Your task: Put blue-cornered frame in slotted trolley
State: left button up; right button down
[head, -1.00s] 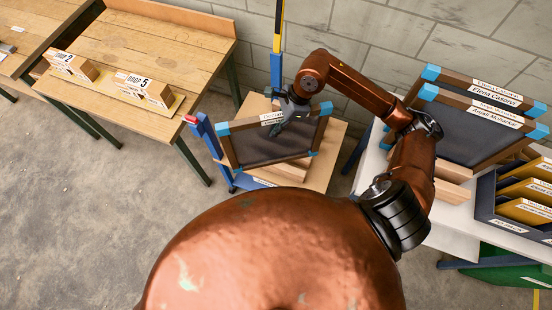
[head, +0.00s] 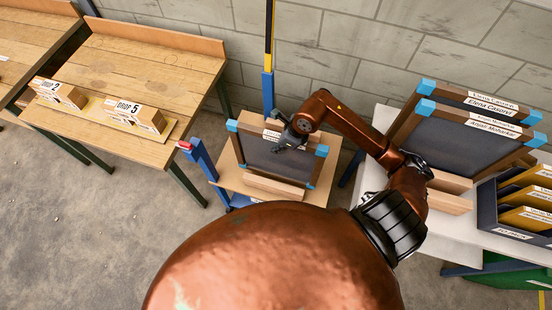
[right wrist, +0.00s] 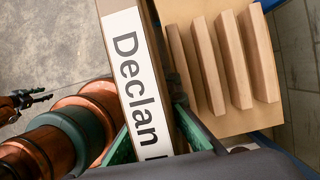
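The blue-cornered frame (head: 275,155) stands upright over the slotted trolley (head: 226,181), its dark panel facing me. My right gripper (head: 291,134) is shut on its top bar. In the right wrist view the green fingers (right wrist: 155,140) lie on either side of the bar, which carries a "Declan" label (right wrist: 138,80). The trolley's wooden slats (right wrist: 222,62) show to the right of the bar. In the head view one slat (head: 274,187) lies at the frame's lower edge. I cannot tell whether that edge is in a slot. A small dark copper part at the left edge of the wrist view may be my left gripper.
To the right, a white table (head: 455,233) carries two more blue-cornered frames (head: 460,140) on wooden supports and a dark bin (head: 487,213) of yellow files. A wooden bench (head: 150,62) with DROP blocks stands at left. A blue post (head: 268,95) rises behind the trolley.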

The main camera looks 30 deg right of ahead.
notch_tip(320, 180, down, 8)
dwell(0.5)
jog(key=shift+a+f, duration=0.1)
jog(key=shift+f, duration=0.05)
jog(key=c, duration=2.6)
grip_release()
jog(key=shift+f, duration=0.15)
jog(key=shift+c, duration=0.2)
jog(key=o, duration=0.5)
jog(key=v, duration=1.2)
